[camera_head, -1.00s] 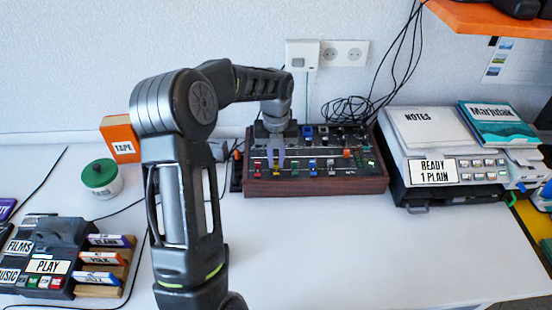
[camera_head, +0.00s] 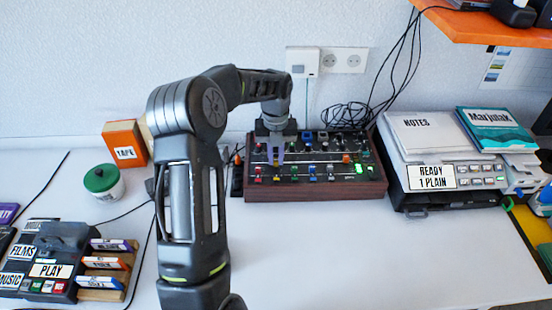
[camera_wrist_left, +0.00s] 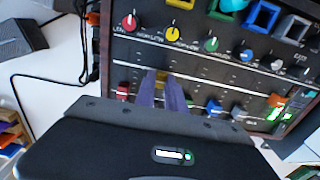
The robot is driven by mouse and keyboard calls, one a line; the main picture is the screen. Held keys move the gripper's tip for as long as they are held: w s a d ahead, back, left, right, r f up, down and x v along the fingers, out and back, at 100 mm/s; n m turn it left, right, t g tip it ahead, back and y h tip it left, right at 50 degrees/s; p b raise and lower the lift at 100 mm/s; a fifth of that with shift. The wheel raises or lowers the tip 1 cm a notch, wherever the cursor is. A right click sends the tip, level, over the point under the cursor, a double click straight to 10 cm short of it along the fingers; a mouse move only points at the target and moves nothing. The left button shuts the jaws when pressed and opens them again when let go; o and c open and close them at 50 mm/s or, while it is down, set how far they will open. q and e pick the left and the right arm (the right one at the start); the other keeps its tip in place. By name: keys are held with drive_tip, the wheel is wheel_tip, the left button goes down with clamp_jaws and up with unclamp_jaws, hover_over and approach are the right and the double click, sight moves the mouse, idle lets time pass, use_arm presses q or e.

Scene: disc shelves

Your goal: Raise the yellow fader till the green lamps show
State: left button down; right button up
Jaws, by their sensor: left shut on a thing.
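The mixer panel (camera_head: 320,190), dark with wooden sides, lies on the table below my left gripper (camera_head: 276,160). In the left wrist view the fingers (camera_wrist_left: 163,97) are shut on the yellow fader (camera_wrist_left: 161,76), whose cap shows only in part between the tips. It sits higher in its slot than the red fader (camera_wrist_left: 122,92) to its left and the blue fader (camera_wrist_left: 213,107) to its right. The green lamps (camera_head: 361,169) at the panel's right are lit; they also glow in the wrist view (camera_wrist_left: 274,114). My right gripper is not in view.
A row of coloured knobs, such as the yellow knob (camera_wrist_left: 172,33), lies behind the faders. A printer-like device (camera_head: 455,175) stands right of the panel. A tape box (camera_head: 124,144) and green-lidded jar (camera_head: 102,182) stand left.

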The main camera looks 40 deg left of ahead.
sight(276, 160)
use_arm(q)
drive_tip(key=c, duration=1.4)
unclamp_jaws()
wheel_tip(276, 160, up, 8)
drive_tip(key=shift+f, duration=0.1)
